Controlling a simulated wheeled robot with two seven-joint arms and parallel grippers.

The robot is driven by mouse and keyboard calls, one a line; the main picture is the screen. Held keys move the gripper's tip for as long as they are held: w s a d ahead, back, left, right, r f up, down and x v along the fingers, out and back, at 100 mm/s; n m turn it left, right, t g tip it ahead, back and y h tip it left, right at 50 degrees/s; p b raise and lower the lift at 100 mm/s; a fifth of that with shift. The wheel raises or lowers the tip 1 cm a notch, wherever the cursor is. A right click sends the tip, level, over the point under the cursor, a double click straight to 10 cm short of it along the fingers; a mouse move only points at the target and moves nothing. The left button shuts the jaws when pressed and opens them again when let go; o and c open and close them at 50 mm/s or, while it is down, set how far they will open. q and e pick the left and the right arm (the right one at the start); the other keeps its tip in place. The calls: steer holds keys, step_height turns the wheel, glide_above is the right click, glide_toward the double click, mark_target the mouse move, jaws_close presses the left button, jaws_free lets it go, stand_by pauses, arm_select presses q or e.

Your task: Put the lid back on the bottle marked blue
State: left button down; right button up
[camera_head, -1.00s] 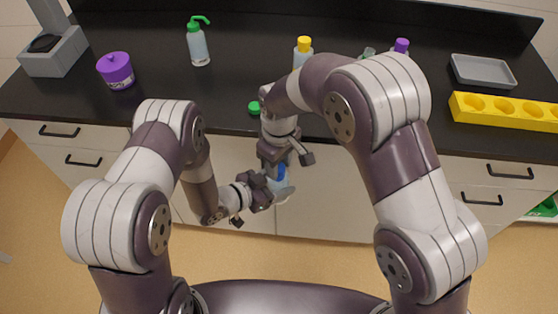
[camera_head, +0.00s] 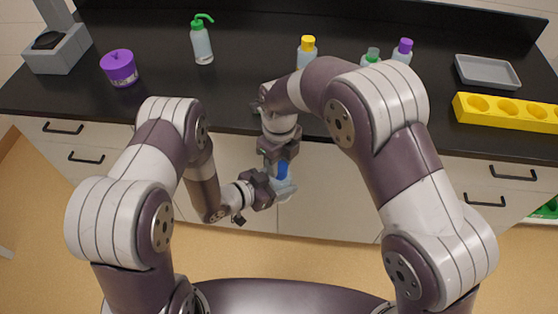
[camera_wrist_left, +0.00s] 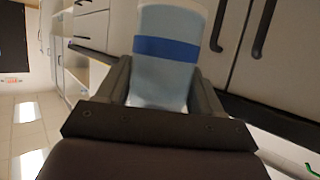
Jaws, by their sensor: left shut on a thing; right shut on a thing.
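A clear, pale-blue bottle (camera_head: 285,188) with a blue band (camera_wrist_left: 166,49) is held in front of the counter. My left gripper (camera_head: 276,186) is shut on its body; the left wrist view shows a finger on each side, below the band. The bottle's top is outside that view. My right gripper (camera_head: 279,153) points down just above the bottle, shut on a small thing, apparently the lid. Its jaws hide most of it, and I cannot tell whether it touches the bottle's neck. A blue patch (camera_head: 283,170) shows just below these jaws.
On the black counter (camera_head: 150,105) stand a purple-lidded jar (camera_head: 119,70), a green-topped wash bottle (camera_head: 202,42), yellow-capped (camera_head: 307,50) and purple-capped (camera_head: 403,51) bottles and a green-marked bottle (camera_head: 371,58). A grey tray (camera_head: 487,73) and yellow rack (camera_head: 505,112) are at right.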

steer(key=shift+w+m, duration=0.1)
steer(key=shift+m, duration=1.1)
steer(key=o, duration=1)
steer(key=shift+r, duration=0.1)
